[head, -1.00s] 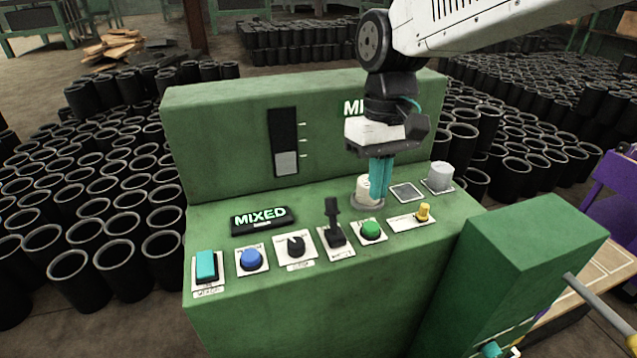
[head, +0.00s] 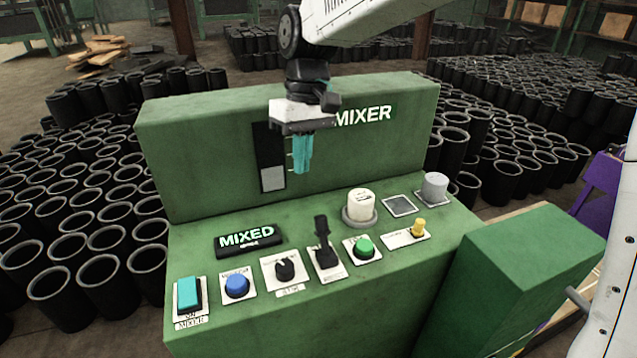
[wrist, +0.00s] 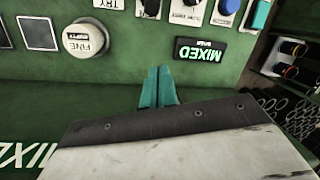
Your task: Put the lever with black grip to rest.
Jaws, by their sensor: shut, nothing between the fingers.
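The lever with the black grip (head: 321,236) stands up from a white plate on the green mixer panel, between a black knob (head: 285,268) and a green button (head: 364,247). In the wrist view only a dark part of a control shows at the top edge; I cannot tell whether it is the lever. My gripper (head: 302,170) has teal fingers, shut and empty, pointing down. It hangs above the back of the panel, in front of the upright face, behind and a little left of the lever, apart from it. The fingers also show in the wrist view (wrist: 158,88).
On the panel are a teal rocker switch (head: 190,295), a blue button (head: 237,286), a lit MIXED display (head: 248,240), a cream round knob (head: 361,205), a yellow toggle (head: 418,227) and a grey knob (head: 434,187). A green box (head: 535,255) stands at right. Black sleeves surround the machine.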

